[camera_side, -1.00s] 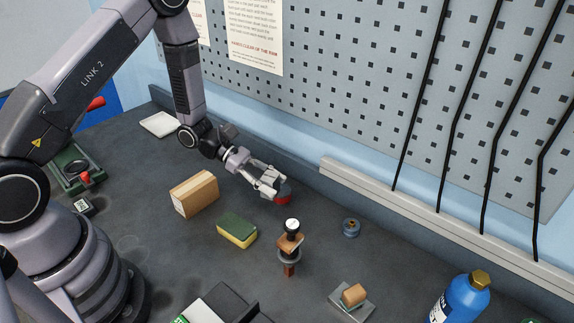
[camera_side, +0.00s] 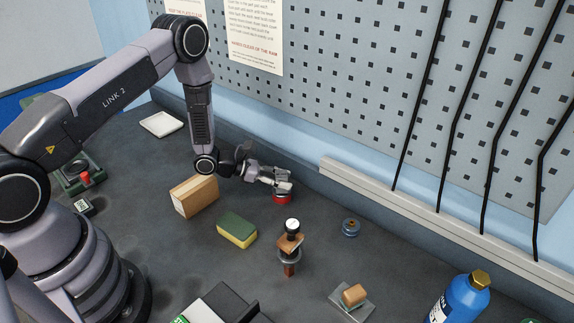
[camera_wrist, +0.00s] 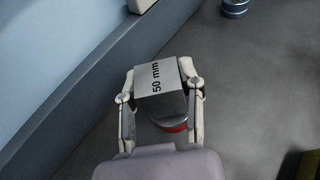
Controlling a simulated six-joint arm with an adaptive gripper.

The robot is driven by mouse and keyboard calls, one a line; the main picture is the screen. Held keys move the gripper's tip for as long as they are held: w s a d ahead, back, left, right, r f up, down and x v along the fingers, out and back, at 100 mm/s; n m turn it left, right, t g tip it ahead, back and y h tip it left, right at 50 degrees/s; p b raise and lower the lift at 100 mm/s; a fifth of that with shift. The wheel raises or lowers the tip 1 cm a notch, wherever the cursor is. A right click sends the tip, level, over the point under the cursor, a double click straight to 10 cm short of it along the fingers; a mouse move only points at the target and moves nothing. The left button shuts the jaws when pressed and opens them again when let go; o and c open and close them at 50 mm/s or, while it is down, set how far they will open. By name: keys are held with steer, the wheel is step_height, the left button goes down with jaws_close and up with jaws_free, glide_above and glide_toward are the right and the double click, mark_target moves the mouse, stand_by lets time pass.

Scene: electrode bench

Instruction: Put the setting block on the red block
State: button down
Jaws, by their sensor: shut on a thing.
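The setting block is a grey block marked "50 mm" (camera_wrist: 162,80), held between the two fingers of my gripper (camera_wrist: 162,98) in the wrist view. In the side view my gripper (camera_side: 281,180) is shut on it, low near the wall ledge, with the arm's wrist reaching in almost level from the left. The red block (camera_side: 282,198) is a low round red piece on the bench, directly under the gripper. In the wrist view its red edge (camera_wrist: 177,128) shows past the held block, which hides most of it. I cannot tell whether the two touch.
A cardboard box (camera_side: 195,195) stands close left of the wrist. A green and yellow sponge (camera_side: 237,231) and a stamp-like tool on a stand (camera_side: 291,243) are in front. The ledge (camera_side: 385,200) runs behind.

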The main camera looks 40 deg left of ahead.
steer(key=shift+f, duration=0.1)
steer(key=c, duration=0.7)
jaws_free()
